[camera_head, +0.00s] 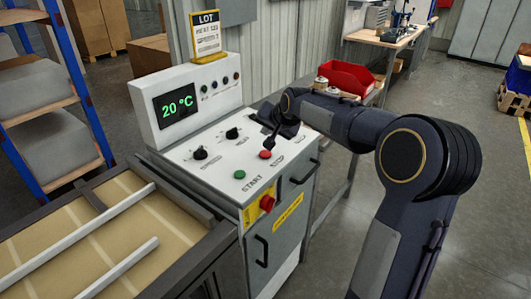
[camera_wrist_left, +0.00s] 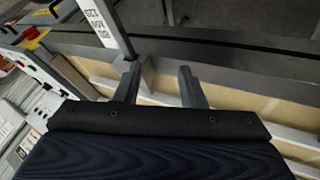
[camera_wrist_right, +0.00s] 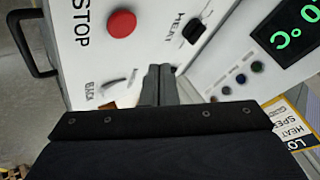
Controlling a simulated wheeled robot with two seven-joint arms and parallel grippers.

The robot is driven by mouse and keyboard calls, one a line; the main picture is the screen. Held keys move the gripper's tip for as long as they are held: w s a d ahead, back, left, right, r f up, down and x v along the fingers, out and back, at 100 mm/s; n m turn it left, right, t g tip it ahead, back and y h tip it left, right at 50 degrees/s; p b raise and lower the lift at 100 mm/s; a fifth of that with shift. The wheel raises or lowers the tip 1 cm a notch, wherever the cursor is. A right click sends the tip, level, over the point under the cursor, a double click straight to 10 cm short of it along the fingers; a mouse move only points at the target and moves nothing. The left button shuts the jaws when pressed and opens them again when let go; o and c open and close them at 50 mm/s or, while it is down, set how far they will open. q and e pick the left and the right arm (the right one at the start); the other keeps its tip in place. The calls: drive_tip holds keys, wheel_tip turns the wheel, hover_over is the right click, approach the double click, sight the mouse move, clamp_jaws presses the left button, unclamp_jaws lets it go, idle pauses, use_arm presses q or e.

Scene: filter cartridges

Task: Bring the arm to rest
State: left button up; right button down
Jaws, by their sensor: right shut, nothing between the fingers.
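My right gripper (camera_head: 274,134) reaches over the control panel (camera_head: 215,160) of a grey and white machine in the head view. In the right wrist view its fingers (camera_wrist_right: 158,84) are together, with nothing between them, above the panel. The red STOP button (camera_wrist_right: 122,23) and a black HEAT knob (camera_wrist_right: 194,31) lie beyond the fingertips. Whether the fingers touch the panel I cannot tell. My left gripper (camera_wrist_left: 158,85) is open and empty above the tan bed in the left wrist view; it is outside the head view.
The display (camera_head: 176,108) reads 20 °C. A green START button (camera_head: 239,174) and a red emergency knob (camera_head: 267,203) are on the machine. A tan bed with white rails (camera_head: 75,240) lies at left. A red bin (camera_head: 345,78) stands behind my right arm.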

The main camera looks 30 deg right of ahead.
idle(0.4)
drive_tip(key=s+a+r+n+g+y+p, duration=0.15)
drive_tip(key=s+a, duration=0.25)
drive_tip(key=s, duration=0.6)
drive_tip(key=s+a+n+y, duration=0.15)
drive_tip(key=s+a, duration=0.25)
drive_tip(key=s, duration=0.6)
drive_tip(key=s+a+f+n+g, duration=0.1)
drive_tip(key=s+a+f+n, duration=0.1)
drive_tip(key=s, duration=0.6)
drive_tip(key=s+a+f+n+g+y+p, duration=0.1)
drive_tip(key=s+a+f+n, duration=0.1)
drive_tip(key=s+a+f, duration=0.2)
drive_tip(key=s+a, duration=0.2)
drive_tip(key=s, duration=0.2)
drive_tip(key=shift+s+a+f+n, duration=0.3)
drive_tip(key=shift+a+f+n, duration=0.05)
drive_tip(key=shift+f+n, duration=0.05)
drive_tip(key=shift+s, duration=0.15)
